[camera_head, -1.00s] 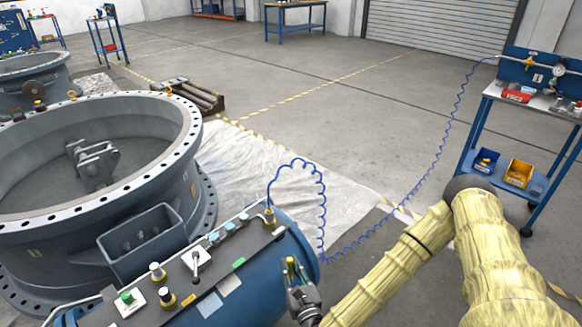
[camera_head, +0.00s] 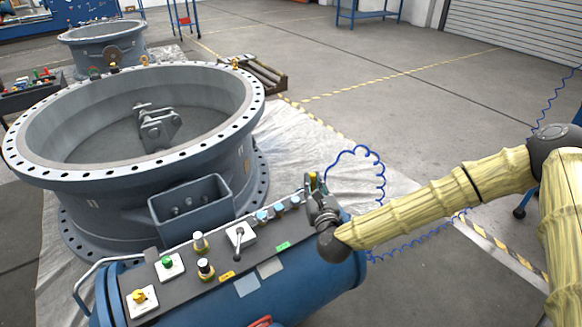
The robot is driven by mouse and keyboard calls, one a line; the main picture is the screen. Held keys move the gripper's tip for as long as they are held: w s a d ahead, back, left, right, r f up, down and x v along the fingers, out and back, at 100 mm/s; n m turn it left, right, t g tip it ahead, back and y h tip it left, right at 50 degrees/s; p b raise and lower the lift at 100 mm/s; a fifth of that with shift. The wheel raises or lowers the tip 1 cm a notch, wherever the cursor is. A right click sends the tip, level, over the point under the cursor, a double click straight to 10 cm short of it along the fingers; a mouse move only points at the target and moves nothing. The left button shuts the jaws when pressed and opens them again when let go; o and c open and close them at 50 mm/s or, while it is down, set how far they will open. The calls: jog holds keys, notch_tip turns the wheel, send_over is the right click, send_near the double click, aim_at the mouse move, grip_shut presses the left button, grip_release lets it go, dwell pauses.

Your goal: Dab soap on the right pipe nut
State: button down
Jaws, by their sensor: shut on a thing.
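My gripper (camera_head: 316,195) is over the right end of the blue cylinder's dark panel (camera_head: 190,262), close to where the coiled blue hose (camera_head: 365,150) comes down. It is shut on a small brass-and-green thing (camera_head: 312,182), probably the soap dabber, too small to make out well. The right pipe nut at the hose end is largely hidden behind my gripper and the held thing. I cannot tell whether the held thing touches it.
The panel carries a black lever (camera_head: 239,240), a green button (camera_head: 168,262), a yellow knob (camera_head: 139,297) and several blue-capped fittings. A large grey valve body (camera_head: 75,185) stands behind it. Plastic sheeting (camera_head: 300,160) and open floor lie beyond.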

jog(key=w+a+r+n+y+b, duration=0.1)
jog(key=w+a+r+b, duration=0.1)
jog(key=w+a+r, duration=0.4)
jog(key=f, duration=0.2)
jog(key=d+f, duration=0.1)
jog(key=f, duration=0.5)
jog(key=shift+s+d+f+b, duration=0.2)
jog(key=shift+s+b, duration=0.1)
jog(key=shift+b, duration=0.1)
jog(key=shift+w+d, duration=0.35)
jog(key=shift+d, duration=0.1)
jog(key=shift+s+a, duration=0.2)
jog(key=shift+a, duration=0.45)
jog(key=shift+s, duration=0.35)
jog(key=shift+s+a, duration=0.15)
jog(key=shift+a, duration=0.05)
notch_tip(320, 180, up, 8)
jog(key=a+p, duration=0.1)
jog(key=p, duration=0.1)
jog(key=shift+s, duration=0.45)
